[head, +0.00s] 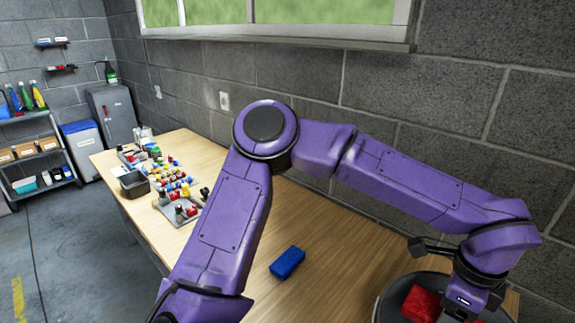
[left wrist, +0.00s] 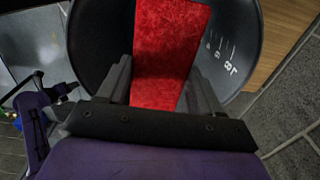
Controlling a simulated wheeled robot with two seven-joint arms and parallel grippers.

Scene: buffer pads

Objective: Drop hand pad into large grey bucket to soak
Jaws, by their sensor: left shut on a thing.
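A red pad (left wrist: 168,50) is between the two fingers of my left gripper (left wrist: 160,72), which is shut on it. In the head view the pad (head: 420,304) hangs over the mouth of the large dark grey bucket (head: 388,290) at the lower right, and my left gripper (head: 448,310) is partly cut off by the frame edge. In the left wrist view the bucket's inner wall (left wrist: 100,38) surrounds the pad, with white marks on its right side. How deep the pad sits is hard to tell. My right gripper does not show clearly in either view.
A blue block (head: 287,262) lies on the wooden table (head: 330,285) left of the bucket. Trays with small coloured parts (head: 175,185) and a dark bin (head: 133,184) stand at the table's far end. A block wall runs behind the table.

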